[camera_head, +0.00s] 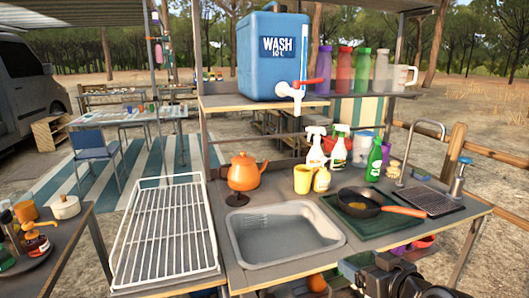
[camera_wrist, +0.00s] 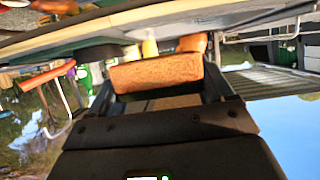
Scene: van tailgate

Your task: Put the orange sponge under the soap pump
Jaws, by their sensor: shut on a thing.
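The orange sponge (camera_wrist: 155,72) sits crosswise between the two dark fingers of my gripper (camera_wrist: 157,88) in the wrist view, and the gripper is shut on it. I cannot make out the sponge in the head view. There, dark parts of my arm (camera_head: 400,283) show at the bottom right, in front of the counter and below its top.
A black pan (camera_head: 362,203) with an orange handle (camera_head: 405,211) lies on a green board (camera_head: 340,222). A ribbed dark mat (camera_head: 430,200) and a tap (camera_head: 412,150) are near the pump. Bottles, a kettle (camera_head: 243,172) and the sink (camera_head: 285,235) stand further left.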

